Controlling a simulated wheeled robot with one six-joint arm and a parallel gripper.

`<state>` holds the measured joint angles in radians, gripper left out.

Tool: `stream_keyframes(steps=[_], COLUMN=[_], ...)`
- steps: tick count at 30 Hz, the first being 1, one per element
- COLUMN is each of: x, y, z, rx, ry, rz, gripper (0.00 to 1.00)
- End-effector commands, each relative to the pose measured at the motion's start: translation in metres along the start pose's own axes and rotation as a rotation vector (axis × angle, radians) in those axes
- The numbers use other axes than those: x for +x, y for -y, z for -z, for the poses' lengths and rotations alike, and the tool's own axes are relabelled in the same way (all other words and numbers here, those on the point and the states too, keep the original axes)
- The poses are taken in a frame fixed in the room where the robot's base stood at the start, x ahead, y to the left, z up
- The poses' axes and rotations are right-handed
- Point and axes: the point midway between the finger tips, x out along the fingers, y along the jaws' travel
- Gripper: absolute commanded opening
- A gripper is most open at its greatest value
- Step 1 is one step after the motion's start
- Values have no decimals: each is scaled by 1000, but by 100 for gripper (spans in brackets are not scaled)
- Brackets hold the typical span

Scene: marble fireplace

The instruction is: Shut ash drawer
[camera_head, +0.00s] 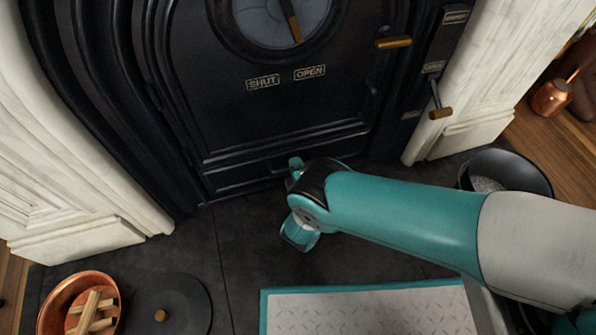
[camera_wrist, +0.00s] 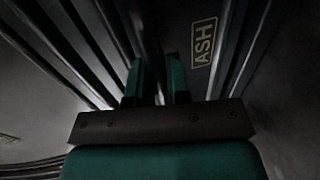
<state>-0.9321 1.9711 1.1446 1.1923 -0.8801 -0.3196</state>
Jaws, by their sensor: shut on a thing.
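The black ash drawer (camera_wrist: 219,55) shows in the wrist view, with a framed "ASH" label on its dark front. In the head view its front (camera_head: 255,176) lies low under the stove door, partly hidden by my arm. My gripper (camera_wrist: 158,82) has its two teal fingers shut on a dark bar, the ash drawer handle, beside the label. In the head view my gripper (camera_head: 296,164) is at the foot of the stove, its fingers mostly hidden. I cannot tell how far the drawer stands out.
The stove door (camera_head: 270,110) above is closed. A copper bowl with sticks (camera_head: 92,312) and a round black lid (camera_head: 170,303) sit at the lower left. A black bucket (camera_head: 510,172) stands at the right beside my arm. The dark hearth (camera_head: 230,250) left of my gripper is clear.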

Motion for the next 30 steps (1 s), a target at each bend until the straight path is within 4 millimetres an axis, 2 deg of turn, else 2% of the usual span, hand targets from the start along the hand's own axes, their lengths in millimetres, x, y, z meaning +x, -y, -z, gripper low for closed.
stream_keyframes(steps=[1,3,4,7,16,20,23,30], x=[3,4,4,4,0,-12,-32,-94], y=[-7,-7,-7,-7,-4,-6,-8,-11], z=[1,1,1,2,1,1,1,2], rx=[4,5,5,5,3,1,-3,-4], ry=[2,2,2,2,1,0,-3,-5], rz=[-14,-15,-15,-15,-8,-3,-4,-7], gripper=[0,0,19,41,41,41,41,41])
